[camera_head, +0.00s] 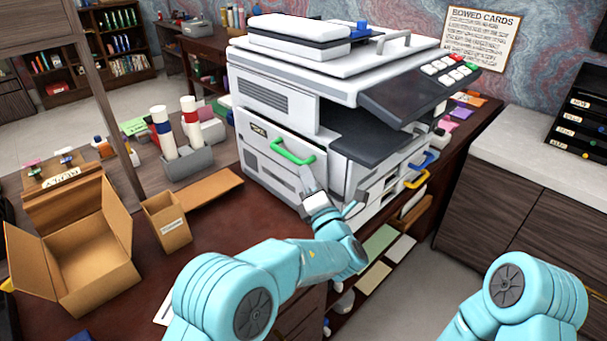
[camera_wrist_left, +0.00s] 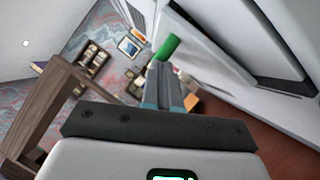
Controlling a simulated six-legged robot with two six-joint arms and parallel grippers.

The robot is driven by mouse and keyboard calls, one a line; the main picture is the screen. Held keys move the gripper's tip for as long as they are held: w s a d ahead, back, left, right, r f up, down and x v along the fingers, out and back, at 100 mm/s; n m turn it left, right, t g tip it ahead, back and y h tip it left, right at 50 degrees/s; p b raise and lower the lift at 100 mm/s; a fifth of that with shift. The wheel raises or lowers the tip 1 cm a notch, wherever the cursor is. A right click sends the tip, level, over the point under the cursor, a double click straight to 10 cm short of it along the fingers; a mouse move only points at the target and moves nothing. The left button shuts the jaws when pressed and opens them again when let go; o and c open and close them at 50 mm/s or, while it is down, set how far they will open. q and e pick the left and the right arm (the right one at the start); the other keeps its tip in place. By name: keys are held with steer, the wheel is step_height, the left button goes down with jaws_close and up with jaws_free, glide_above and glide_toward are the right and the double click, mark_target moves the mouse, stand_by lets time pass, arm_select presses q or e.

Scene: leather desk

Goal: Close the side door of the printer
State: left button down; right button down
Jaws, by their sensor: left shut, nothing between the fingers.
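The white and grey printer (camera_head: 300,85) stands on the leather desk. Its side door (camera_head: 262,158) is a white panel with a green handle (camera_head: 293,153) on the side facing me. I cannot tell how wide any gap at the door is. My left gripper (camera_head: 308,180) is at the door's right part, just below the handle. In the left wrist view its fingers (camera_wrist_left: 160,82) are shut and empty, with the green handle (camera_wrist_left: 167,47) just beyond the tips. Whether they touch the door is unclear. My right gripper is out of view.
An open cardboard box (camera_head: 80,262), a small brown box (camera_head: 167,222) and a grey holder (camera_head: 187,160) with bottles stand left of the printer. Blue and yellow handles (camera_head: 417,179) mark drawers at its front right. A pale counter (camera_head: 545,140) is at the right.

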arm_select(q)
steer(key=shift+w+d+r+m+p, duration=0.1)
steer(key=shift+w+r+m+p, duration=0.15)
steer(key=shift+m, duration=0.25)
steer(key=shift+d, duration=0.1)
steer(key=shift+s+f, duration=0.1)
